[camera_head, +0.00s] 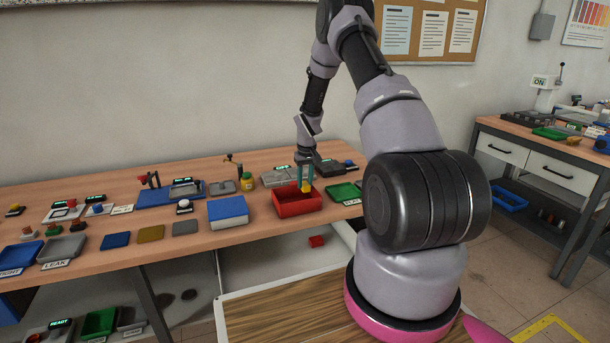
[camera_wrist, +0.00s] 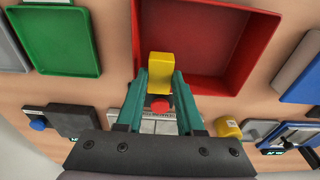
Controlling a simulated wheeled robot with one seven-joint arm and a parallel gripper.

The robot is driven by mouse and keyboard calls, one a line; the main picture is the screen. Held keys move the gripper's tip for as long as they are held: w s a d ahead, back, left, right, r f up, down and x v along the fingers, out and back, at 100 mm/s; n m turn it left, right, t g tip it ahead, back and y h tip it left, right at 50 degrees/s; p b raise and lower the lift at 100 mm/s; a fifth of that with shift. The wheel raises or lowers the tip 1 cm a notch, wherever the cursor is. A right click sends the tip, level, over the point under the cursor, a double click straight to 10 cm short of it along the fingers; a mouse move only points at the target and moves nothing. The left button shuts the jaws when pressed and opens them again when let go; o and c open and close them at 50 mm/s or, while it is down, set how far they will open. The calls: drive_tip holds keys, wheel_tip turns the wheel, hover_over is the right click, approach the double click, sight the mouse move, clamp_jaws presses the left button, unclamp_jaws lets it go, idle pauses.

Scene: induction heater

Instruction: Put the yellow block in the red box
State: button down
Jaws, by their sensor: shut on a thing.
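The yellow block (camera_wrist: 161,68) is held between the two teal fingertips of my gripper (camera_wrist: 160,82) in the wrist view. In the head view the yellow block (camera_head: 306,187) shows small at the tips of my gripper (camera_head: 306,180). The red box (camera_head: 298,208) is an open box on the wooden workbench, and my gripper is over it. In the wrist view the red box (camera_wrist: 240,60) lies behind the block, which overlaps the box's left part and edge. I cannot tell exactly how high the block is above the box floor.
A green tray (camera_head: 342,192) stands just right of the red box, and a blue-topped box (camera_head: 228,211) stands to its left. Grey devices (camera_head: 280,177) and a yellow container (camera_head: 247,182) stand behind. A small red object (camera_head: 316,241) lies below the bench.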

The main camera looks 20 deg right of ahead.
drive_tip(key=shift+f, duration=2.2)
drive_tip(key=shift+c, duration=2.3)
unclamp_jaws()
drive_tip(key=shift+r, duration=0.1)
drive_tip(key=r, duration=0.3)
drive_tip(key=s+r, duration=0.1)
drive_tip(key=r, duration=0.6)
drive_tip(key=shift+s+r, duration=0.15)
drive_tip(key=shift+r, duration=0.1)
drive_tip(key=shift+r, duration=0.1)
